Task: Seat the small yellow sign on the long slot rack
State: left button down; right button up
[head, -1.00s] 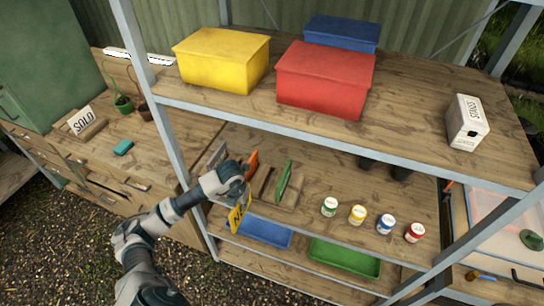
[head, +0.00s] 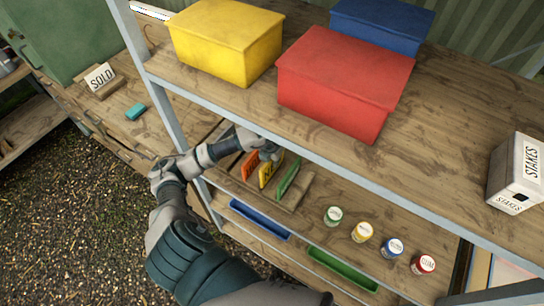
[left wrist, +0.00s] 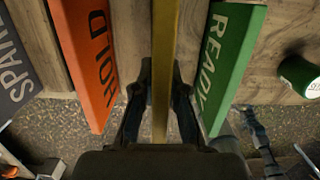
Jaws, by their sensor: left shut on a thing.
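The small yellow sign (head: 266,174) is held in my left gripper (head: 274,156), over the long slot rack (head: 302,191) on the middle shelf. In the left wrist view the yellow sign (left wrist: 164,50) is seen edge-on between the two fingers of the gripper (left wrist: 160,85). It stands between an orange HOLD sign (left wrist: 88,55) and a green READY sign (left wrist: 230,60), apart from both. I cannot tell whether its lower edge is in a slot. My right gripper is not in view.
A grey sign (left wrist: 14,75) stands left of the orange one. Several small paint cans, one green-labelled (head: 333,215), stand right of the rack. The upper shelf carries a yellow box (head: 225,45) and a red box (head: 340,85) above my arm. A shelf post (head: 160,95) is left.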

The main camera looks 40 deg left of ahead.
pick_arm(q)
jog(key=shift+d+f+b, duration=0.35)
jog(key=shift+f+b, duration=0.1)
jog(key=shift+f, duration=0.15)
jog(key=shift+a+f, duration=0.15)
jog(key=shift+f, duration=0.15)
jog(key=shift+a+f+b, duration=0.25)
jog(key=shift+b, duration=0.1)
jog(key=shift+w+a+f+b, duration=0.1)
jog(key=shift+a+f+b, duration=0.4)
jog(key=shift+f, duration=0.3)
jog(key=shift+d+r, duration=0.15)
jog(key=shift+d, duration=0.25)
jog(key=shift+a, duration=0.1)
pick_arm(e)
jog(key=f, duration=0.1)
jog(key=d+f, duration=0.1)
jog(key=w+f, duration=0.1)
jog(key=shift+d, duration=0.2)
pick_arm(q)
jog(key=shift+f, duration=0.25)
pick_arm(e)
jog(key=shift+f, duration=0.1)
